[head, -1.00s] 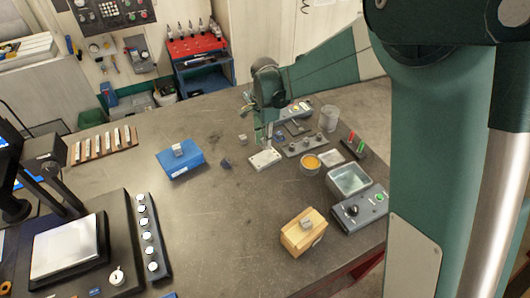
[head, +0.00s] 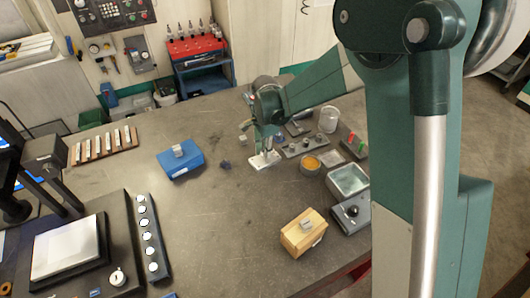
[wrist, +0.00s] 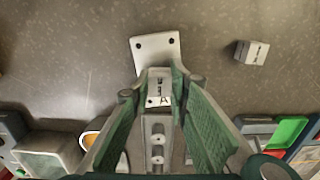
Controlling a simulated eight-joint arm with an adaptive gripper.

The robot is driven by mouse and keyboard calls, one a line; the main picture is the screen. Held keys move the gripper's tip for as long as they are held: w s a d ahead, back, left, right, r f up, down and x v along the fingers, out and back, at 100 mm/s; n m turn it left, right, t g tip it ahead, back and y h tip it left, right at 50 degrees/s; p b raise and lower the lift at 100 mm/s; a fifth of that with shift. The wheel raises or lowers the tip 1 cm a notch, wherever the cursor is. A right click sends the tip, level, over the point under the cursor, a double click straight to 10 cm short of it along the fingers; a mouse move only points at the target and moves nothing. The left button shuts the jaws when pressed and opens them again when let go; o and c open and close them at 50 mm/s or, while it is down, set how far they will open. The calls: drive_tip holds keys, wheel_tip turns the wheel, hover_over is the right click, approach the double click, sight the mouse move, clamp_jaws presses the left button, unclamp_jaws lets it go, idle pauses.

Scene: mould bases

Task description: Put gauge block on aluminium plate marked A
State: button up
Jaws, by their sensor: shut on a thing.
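The aluminium plate (head: 257,165) lies flat on the bench. In the wrist view its far end (wrist: 155,45) shows two dark holes, and the letter A is seen between my fingers. My gripper (head: 266,151) points down over the plate. In the wrist view my gripper (wrist: 159,88) is shut on a small grey gauge block (wrist: 158,77) with dark marks on its face. The block is over the plate; I cannot tell whether it touches it. The fingers hide part of the plate and the block's sides.
Another marked block (wrist: 252,52) lies on the bench beside the plate. A blue box (head: 180,163) and a wooden box (head: 303,236) each carry a small block. A holed fixture bar (head: 302,145) and orange-filled dish (head: 310,162) stand close on the right. The front middle bench is clear.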

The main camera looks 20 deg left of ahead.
drive_tip(key=shift+f, duration=0.25)
drive_tip(key=shift+f, duration=0.15)
drive_tip(key=o, duration=1)
drive_tip(key=shift+r, duration=6.15)
drive_tip(key=shift+d+r, duration=0.1)
